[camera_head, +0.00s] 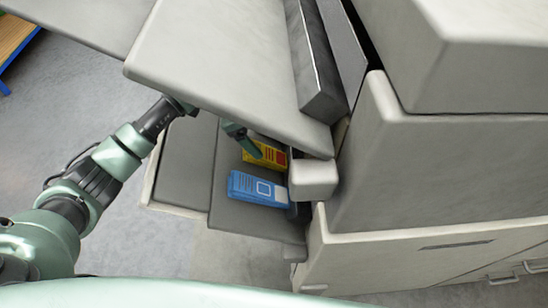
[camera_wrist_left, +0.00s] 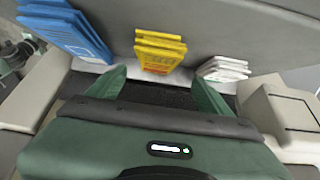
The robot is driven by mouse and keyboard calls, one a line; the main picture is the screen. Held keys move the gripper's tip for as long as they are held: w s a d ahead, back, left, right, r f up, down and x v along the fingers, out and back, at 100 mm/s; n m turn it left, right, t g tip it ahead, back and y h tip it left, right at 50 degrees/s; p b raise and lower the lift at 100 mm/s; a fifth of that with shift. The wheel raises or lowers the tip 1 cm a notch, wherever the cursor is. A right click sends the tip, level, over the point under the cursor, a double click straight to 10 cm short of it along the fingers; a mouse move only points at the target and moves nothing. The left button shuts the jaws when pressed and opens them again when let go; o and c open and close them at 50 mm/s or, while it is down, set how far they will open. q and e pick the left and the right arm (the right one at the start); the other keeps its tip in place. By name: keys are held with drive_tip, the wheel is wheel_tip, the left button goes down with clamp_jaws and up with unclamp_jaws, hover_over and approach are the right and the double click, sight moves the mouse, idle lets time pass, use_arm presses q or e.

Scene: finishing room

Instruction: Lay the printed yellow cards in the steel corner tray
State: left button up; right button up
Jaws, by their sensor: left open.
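The printed yellow cards (camera_head: 272,153) lie in a small stack on the dark grey shelf of the machine, partly hidden by my left gripper (camera_head: 247,146) and the panel above. In the left wrist view the yellow cards (camera_wrist_left: 160,50) stand fanned straight ahead of my left gripper (camera_wrist_left: 160,88). Its two fingers are spread apart, one towards each side of the stack, with nothing between them. The fingertips look just short of the cards. I cannot make out the steel corner tray in either view. My right gripper is not in view.
Blue cards (camera_head: 258,188) lie beside the yellow ones, and also show in the left wrist view (camera_wrist_left: 66,30). White cards (camera_wrist_left: 224,69) are on the other side. A large slanted grey panel (camera_head: 230,62) overhangs the shelf (camera_head: 240,216). A pale block (camera_head: 313,178) borders the cards.

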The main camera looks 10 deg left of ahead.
sight(264, 152)
use_arm(q)
drive_tip(key=shift+s+d+f+p, duration=0.15)
drive_tip(key=shift+f+p, duration=0.25)
drive_tip(key=shift+f, duration=0.45)
drive_tip(key=p+x, duration=0.1)
drive_tip(key=x, duration=0.3)
drive_tip(key=shift+s+d+r, duration=0.1)
drive_tip(key=shift+s+d, duration=0.05)
drive_tip(key=shift+s, duration=0.05)
drive_tip(key=shift+w+f, duration=0.1)
drive_tip(key=shift+f, duration=0.4)
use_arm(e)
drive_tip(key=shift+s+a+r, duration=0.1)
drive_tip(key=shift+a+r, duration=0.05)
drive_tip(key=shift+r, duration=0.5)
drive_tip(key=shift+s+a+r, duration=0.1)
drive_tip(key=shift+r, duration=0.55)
